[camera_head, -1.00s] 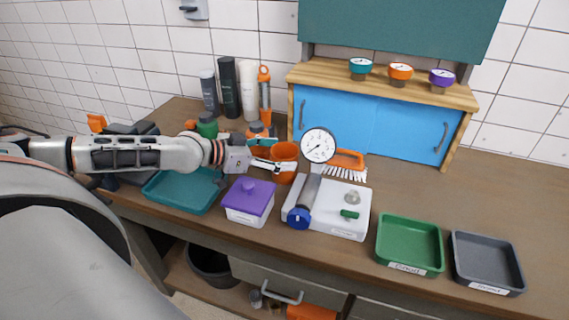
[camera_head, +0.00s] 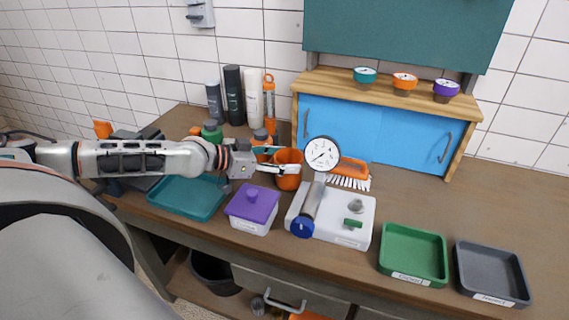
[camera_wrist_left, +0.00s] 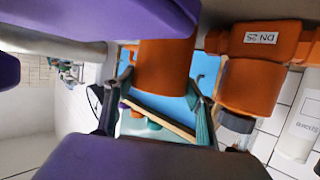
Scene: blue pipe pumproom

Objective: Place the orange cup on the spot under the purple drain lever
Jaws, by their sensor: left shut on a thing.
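The orange cup (camera_head: 289,181) is between the fingers of my left gripper (camera_head: 282,168), in the middle of the head view, behind the purple-lidded box and left of the pressure gauge. The left gripper is shut on the cup. In the left wrist view the cup (camera_wrist_left: 165,68) shows between the two fingertips (camera_wrist_left: 163,97). The cup looks roughly upright in the head view; whether it touches the bench I cannot tell. I cannot make out the purple drain lever or the spot under it for certain. My right gripper is not in view.
A purple-lidded box (camera_head: 252,207), teal tray (camera_head: 189,196) and white unit with a gauge (camera_head: 322,154) stand near the cup. An orange brush (camera_head: 352,172) lies behind the gauge. Green (camera_head: 413,254) and grey (camera_head: 492,273) trays are right. An orange pipe body (camera_wrist_left: 258,42) shows in the wrist view.

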